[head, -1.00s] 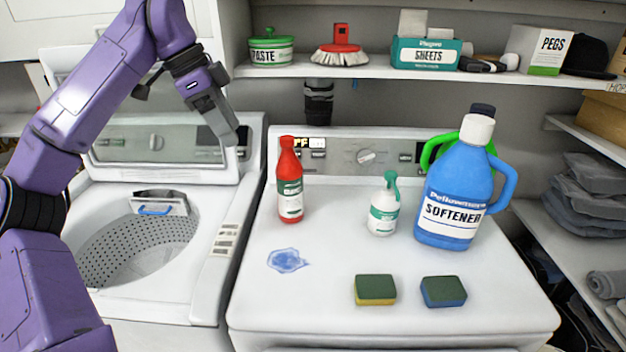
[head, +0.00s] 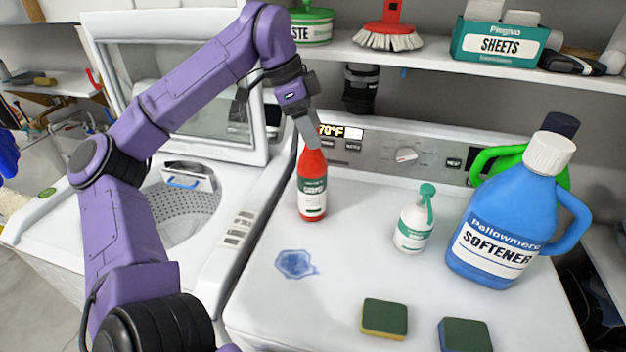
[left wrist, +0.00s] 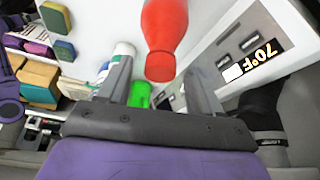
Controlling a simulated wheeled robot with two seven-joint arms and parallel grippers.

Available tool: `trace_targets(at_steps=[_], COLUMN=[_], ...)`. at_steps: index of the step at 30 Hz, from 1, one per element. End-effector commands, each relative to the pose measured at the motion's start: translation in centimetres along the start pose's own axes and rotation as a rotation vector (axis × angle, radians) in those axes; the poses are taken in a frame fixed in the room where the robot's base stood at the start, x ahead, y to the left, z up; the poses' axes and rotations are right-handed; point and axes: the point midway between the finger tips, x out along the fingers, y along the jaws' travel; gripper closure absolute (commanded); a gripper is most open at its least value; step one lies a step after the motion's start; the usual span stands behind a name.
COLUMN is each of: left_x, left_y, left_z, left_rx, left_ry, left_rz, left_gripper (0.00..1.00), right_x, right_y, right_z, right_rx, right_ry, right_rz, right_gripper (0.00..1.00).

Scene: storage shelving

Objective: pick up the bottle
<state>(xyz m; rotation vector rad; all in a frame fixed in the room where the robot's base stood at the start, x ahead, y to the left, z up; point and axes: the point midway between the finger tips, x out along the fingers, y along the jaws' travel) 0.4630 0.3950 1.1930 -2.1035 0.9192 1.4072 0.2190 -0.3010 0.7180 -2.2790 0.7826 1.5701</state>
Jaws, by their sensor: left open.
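A red bottle (head: 312,185) with a white and green label stands upright on the white machine top, toward its back left. My left gripper (head: 308,132) comes in from above, at the height of the bottle's cap. In the left wrist view the red bottle (left wrist: 165,25) shows its cap end between the two spread fingers of the open gripper (left wrist: 157,68). I cannot tell whether a finger touches it. In the head view the gripper hides the very top of the bottle. My right gripper is not in view.
A small white spray bottle (head: 414,225), a large blue softener jug (head: 497,215) and two sponges (head: 384,318) (head: 466,336) stand to the right. A blue spill (head: 296,264) lies in front. The control panel (head: 440,160) and a shelf (head: 425,62) are close behind.

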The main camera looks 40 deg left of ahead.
Motion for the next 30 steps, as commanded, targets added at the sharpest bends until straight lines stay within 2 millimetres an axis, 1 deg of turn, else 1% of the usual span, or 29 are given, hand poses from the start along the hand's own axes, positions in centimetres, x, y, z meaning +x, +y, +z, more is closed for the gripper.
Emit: trace_targets(at_steps=[1, 3, 6, 11, 12, 14, 15, 18, 30], left_x=[0.5, 1.8, 2.6, 2.8, 2.8, 2.7, 2.7, 2.7, 2.7], left_y=[0.0, 0.0, 0.0, 0.0, 0.0, 0.0, 0.0, 0.0, -0.1], left_z=[-0.2, -0.1, -0.1, -0.1, -0.1, -0.1, -0.1, -0.1, -0.1], left_rx=[-0.001, 0.0, -0.002, -0.002, -0.002, -0.001, -0.001, -0.001, 0.0], left_ry=[-0.002, -0.002, 0.0, 0.001, 0.001, 0.001, 0.001, 0.001, 0.001], left_rz=[0.006, 0.003, 0.001, 0.001, 0.0, 0.0, 0.0, 0.0, -0.002], left_gripper=[0.35, 0.35, 0.35, 0.35, 0.38, 0.58, 0.71, 1.0, 1.0], right_x=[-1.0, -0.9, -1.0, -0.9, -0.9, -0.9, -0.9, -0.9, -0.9], right_y=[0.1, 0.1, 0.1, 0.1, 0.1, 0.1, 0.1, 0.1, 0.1], right_z=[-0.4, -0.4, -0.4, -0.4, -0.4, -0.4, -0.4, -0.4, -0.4], right_rx=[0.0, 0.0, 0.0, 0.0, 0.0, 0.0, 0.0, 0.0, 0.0], right_ry=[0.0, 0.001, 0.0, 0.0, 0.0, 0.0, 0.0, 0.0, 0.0], right_rz=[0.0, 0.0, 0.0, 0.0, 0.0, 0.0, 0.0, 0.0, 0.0], right_gripper=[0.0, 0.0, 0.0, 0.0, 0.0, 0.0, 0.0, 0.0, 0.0])
